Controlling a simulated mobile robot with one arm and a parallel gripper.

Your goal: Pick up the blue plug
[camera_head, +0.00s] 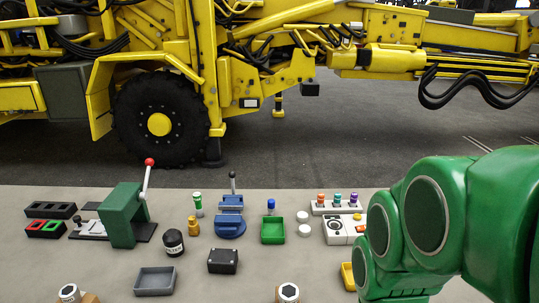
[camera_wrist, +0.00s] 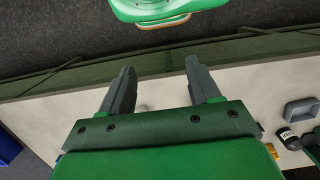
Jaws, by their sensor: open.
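The gripper does not show in the head view, where my green arm fills the right side. How far it is from the plug cannot be told.
A blue vise (camera_head: 231,222) stands left of the plug, and a green-capped part (camera_head: 198,204) is farther left. White discs (camera_head: 303,217) and a rack of coloured plugs (camera_head: 336,207) are to the right. A black box (camera_head: 223,261) and grey tray (camera_head: 155,281) lie in front.

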